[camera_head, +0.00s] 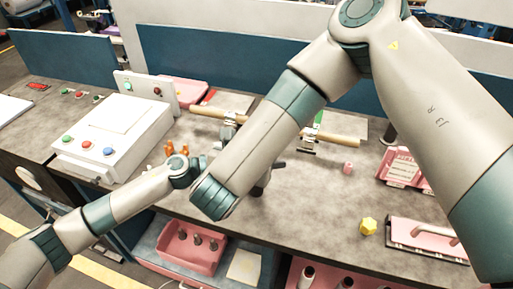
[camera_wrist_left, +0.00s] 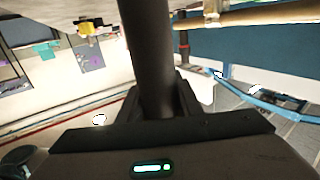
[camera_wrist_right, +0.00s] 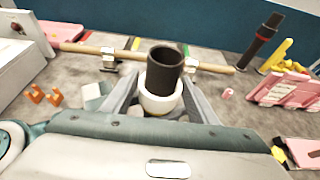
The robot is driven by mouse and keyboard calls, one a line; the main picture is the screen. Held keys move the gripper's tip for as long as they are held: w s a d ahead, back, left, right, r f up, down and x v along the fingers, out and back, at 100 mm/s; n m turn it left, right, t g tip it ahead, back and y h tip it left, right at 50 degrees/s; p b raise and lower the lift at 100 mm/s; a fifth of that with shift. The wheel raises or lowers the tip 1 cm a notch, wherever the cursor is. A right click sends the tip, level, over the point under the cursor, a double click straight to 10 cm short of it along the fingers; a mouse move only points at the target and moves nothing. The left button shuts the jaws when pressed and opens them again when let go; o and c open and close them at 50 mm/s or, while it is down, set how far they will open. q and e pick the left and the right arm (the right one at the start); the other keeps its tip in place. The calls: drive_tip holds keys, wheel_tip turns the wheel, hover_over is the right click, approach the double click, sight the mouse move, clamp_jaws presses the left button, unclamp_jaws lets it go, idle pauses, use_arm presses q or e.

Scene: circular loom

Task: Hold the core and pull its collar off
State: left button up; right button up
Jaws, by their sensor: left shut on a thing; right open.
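The core is a dark tube (camera_wrist_right: 165,62), upright between the fingers of my right gripper (camera_wrist_right: 160,97) in the right wrist view. A white ring collar (camera_wrist_right: 160,99) sits around it, below its open upper end. The right fingers are open, one on each side of the collar; whether they touch it I cannot tell. In the left wrist view my left gripper (camera_wrist_left: 155,100) is shut on the core (camera_wrist_left: 150,55). In the head view my right forearm hides the core and collar; part of my left gripper (camera_head: 199,164) shows beside it.
A wooden rod (camera_head: 343,138) lies on metal holders behind the grippers. Orange pegs (camera_head: 170,147) and a white control box (camera_head: 118,126) stand left. Bare grey tabletop (camera_head: 310,210) lies between.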

drive_tip(key=c, duration=0.9)
drive_tip(key=shift+r, duration=0.75)
drive_tip(key=shift+r, duration=4.2)
drive_tip(key=shift+r, duration=3.75)
drive_tip(key=shift+r, duration=4)
